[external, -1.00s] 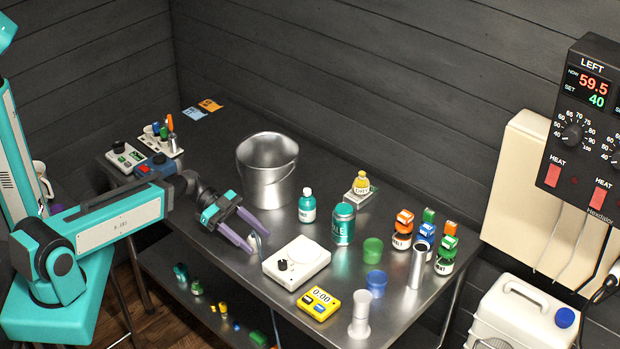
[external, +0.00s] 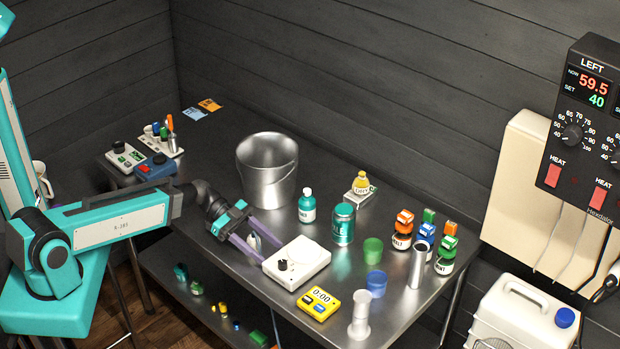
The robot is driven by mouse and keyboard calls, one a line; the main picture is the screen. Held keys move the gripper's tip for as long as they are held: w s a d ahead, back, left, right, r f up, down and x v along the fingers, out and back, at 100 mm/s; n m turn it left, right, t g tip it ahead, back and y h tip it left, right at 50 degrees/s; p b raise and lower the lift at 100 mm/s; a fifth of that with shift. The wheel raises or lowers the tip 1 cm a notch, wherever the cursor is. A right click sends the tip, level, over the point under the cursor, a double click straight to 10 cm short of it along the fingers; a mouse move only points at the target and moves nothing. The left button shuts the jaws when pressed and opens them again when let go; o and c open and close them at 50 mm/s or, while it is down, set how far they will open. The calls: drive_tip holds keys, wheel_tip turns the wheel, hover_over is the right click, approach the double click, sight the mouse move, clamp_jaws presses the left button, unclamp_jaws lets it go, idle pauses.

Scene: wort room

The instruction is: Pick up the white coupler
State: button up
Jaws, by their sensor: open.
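A small pale object (external: 255,242), which looks like the white coupler, stands on the steel table near its front edge, left of a white box with a black knob. My gripper (external: 271,250) is open, with its two purple fingers reaching low over the table on either side of the pale object. The fingers partly hide it, and I cannot tell whether either one touches it. The fingertips are close to the left side of the white box (external: 305,257).
A steel bucket (external: 267,172) stands behind my gripper. A teal bottle (external: 307,206) and a teal can (external: 343,224) stand to the right. A yellow timer (external: 318,303) and a whitish cylinder (external: 360,315) are at the front. Small bottles crowd the right end.

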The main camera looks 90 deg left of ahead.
drive_tip(key=c, duration=1.1)
drive_tip(key=shift+r, duration=0.15)
drive_tip(key=shift+c, duration=0.2)
drive_tip(key=shift+r+b, duration=0.6)
drive_tip(key=shift+r, duration=0.4)
wheel_tip(320, 180, up, 6)
drive_tip(key=shift+f, duration=0.1)
drive_tip(key=shift+r+p, duration=0.95)
drive_tip(key=shift+p, duration=0.15)
